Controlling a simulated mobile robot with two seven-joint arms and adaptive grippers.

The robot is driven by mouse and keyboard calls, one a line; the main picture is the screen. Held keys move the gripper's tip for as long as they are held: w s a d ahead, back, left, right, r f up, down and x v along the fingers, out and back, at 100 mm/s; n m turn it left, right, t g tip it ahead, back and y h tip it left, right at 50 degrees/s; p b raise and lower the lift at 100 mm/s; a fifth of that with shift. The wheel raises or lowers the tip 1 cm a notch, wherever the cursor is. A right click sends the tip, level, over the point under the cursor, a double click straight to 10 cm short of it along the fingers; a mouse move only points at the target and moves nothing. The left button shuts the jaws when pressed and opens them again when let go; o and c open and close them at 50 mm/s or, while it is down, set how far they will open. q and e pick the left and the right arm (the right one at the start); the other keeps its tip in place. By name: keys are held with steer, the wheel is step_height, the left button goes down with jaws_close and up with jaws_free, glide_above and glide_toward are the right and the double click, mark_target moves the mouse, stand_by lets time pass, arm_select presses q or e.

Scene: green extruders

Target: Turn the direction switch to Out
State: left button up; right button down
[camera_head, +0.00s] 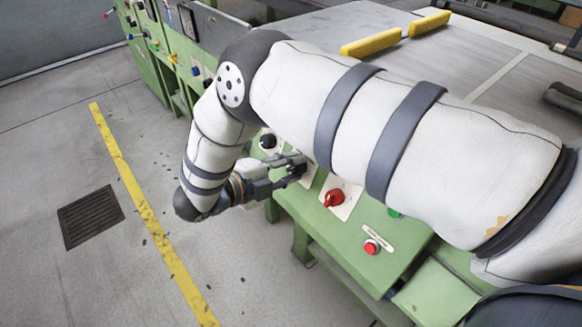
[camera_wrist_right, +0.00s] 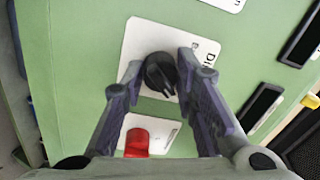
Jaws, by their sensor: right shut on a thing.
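The direction switch is a black rotary knob (camera_wrist_right: 160,74) on a white label plate (camera_wrist_right: 137,40) in the right wrist view. The readable part of its label starts with "Di"; my finger covers the rest. A light pointer mark shows on the knob, towards its lower right. My right gripper (camera_wrist_right: 161,66) has one finger on each side of the knob and is shut on it. My left gripper is in neither view.
A red rotary knob (camera_head: 334,197) sits close beside the gripper; it also shows in the wrist view (camera_wrist_right: 137,142). A red push button (camera_head: 372,246) and a green button (camera_head: 394,212) are farther along the panel (camera_head: 335,235). Another black knob (camera_head: 268,141) is near my wrist.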

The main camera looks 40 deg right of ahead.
stand_by(0.5)
steer(key=c, duration=1.3)
jaws_free()
steer(key=shift+d, duration=0.1)
steer(key=v, duration=1.2)
